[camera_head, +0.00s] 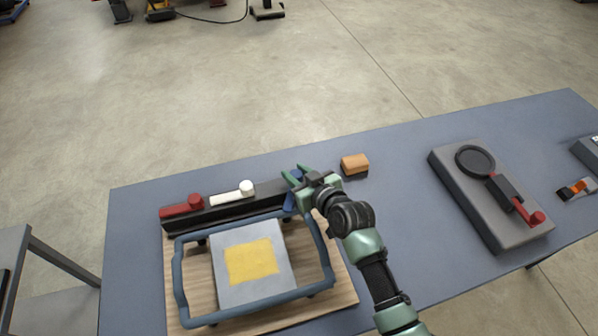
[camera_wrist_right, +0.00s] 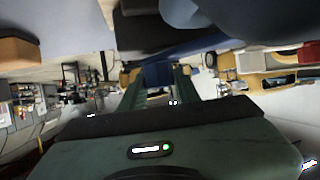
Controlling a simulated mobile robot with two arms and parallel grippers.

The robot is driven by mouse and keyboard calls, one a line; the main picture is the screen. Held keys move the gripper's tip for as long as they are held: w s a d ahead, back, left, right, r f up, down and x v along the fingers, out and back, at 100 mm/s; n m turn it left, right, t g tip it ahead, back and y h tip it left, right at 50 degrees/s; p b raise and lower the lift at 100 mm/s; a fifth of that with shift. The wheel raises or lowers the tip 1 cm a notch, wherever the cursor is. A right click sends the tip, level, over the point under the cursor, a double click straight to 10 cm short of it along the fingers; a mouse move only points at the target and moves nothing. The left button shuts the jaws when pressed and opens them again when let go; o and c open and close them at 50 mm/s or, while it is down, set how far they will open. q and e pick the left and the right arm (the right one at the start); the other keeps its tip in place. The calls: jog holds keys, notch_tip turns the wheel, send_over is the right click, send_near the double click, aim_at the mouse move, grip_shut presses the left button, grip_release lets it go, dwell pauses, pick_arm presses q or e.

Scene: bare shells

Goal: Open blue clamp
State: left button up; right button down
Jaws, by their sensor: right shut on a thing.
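The blue clamp (camera_head: 289,202) sits at the right end of a dark bar (camera_head: 240,209) along the back of a blue-framed fixture. My right gripper (camera_head: 298,174) reaches over it from the right and partly hides it. In the right wrist view, a blue piece of the clamp (camera_wrist_right: 158,75) lies between the two green fingers, which are shut on it. A white clamp (camera_head: 232,195) and a red clamp (camera_head: 181,207) stand further left on the same bar. My left gripper is not in view.
The blue frame (camera_head: 178,275) surrounds a grey plate (camera_head: 225,290) with a yellow patch, on a wooden board (camera_head: 345,292). An orange block (camera_head: 354,164) lies just right of my gripper. A grey device (camera_head: 460,190) with a red-knobbed lever stands right. The table between is clear.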

jog(key=c, duration=1)
grip_release()
jog(key=shift+s, duration=0.1)
jog(key=b+v, duration=0.1)
jog(key=v, duration=0.6)
jog(key=shift+s+d+r, duration=0.1)
jog(key=shift+s+d, duration=0.1)
jog(key=shift+s, duration=0.05)
